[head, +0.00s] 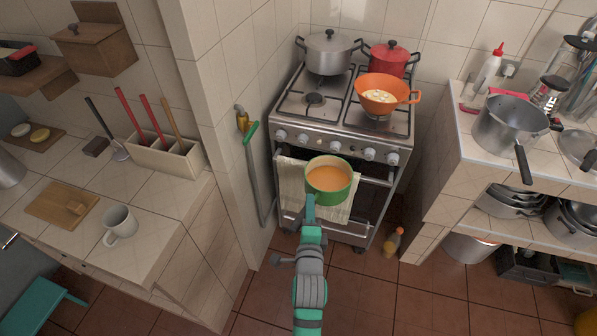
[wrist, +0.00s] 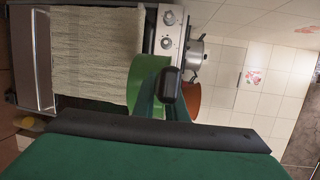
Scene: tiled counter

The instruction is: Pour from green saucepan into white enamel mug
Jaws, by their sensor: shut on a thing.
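The green saucepan (head: 329,184) is held in the air in front of the stove, and it has orange liquid in it. It looks about level. My gripper (head: 310,208) is shut on its handle, at the near side of the pan. The wrist view shows the pan's green wall (wrist: 138,85) and the dark end of the handle (wrist: 169,86). The white enamel mug (head: 120,224) stands upright on the tiled counter at the left, well apart from the pan. I cannot tell what is inside the mug.
The stove (head: 345,105) carries a grey pot (head: 328,52), a red pot (head: 390,58) and an orange pan (head: 382,92). A wall corner (head: 215,130) with a green-ended hose (head: 250,134) stands between stove and left counter. A cutting board (head: 60,203) lies near the mug.

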